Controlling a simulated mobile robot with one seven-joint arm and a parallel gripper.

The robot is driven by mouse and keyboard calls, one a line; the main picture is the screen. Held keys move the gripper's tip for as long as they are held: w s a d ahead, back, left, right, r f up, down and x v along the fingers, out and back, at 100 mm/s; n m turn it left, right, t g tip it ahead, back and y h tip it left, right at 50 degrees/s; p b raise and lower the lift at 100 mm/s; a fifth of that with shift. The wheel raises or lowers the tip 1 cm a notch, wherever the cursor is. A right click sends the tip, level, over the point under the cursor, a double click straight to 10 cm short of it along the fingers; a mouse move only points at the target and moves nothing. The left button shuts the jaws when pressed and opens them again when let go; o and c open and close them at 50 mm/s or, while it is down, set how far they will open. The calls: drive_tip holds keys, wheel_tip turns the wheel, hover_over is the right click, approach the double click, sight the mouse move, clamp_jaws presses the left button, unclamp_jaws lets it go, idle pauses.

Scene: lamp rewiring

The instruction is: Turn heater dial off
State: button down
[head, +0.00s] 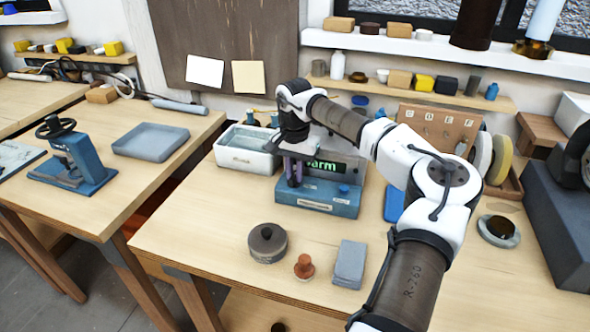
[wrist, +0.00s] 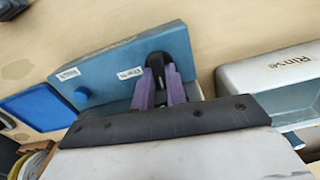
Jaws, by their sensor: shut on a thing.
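The heater is a blue box (head: 318,208) on the middle table in the head view. Its green display (head: 322,166) reads "warm", partly covered by my arm. In the wrist view the heater (wrist: 110,58) fills the upper left, with two small white labels and a round blue knob (wrist: 82,96). A black dial (wrist: 157,60) stands between the purple fingers of my gripper (wrist: 160,80). My gripper is shut on this dial. In the head view my gripper (head: 293,175) points down at the heater's left part, and the dial is hidden there.
A pale rinse tray (head: 247,160) stands left of the heater; it also shows in the wrist view (wrist: 245,75). A dark round tin (head: 267,243), an orange-brown stamp-like piece (head: 304,267) and a grey block (head: 349,264) stand in front. A blue flat piece (head: 394,204) lies to the right.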

sight(294, 174)
drive_tip(key=shift+n, duration=0.7)
drive_tip(key=c, duration=1.4)
unclamp_jaws()
drive_tip(key=shift+c, duration=0.2)
wheel_tip(294, 174, up, 14)
drive_tip(key=b, duration=0.2)
drive_tip(key=shift+b, duration=0.3)
drive_tip(key=shift+f, duration=0.15)
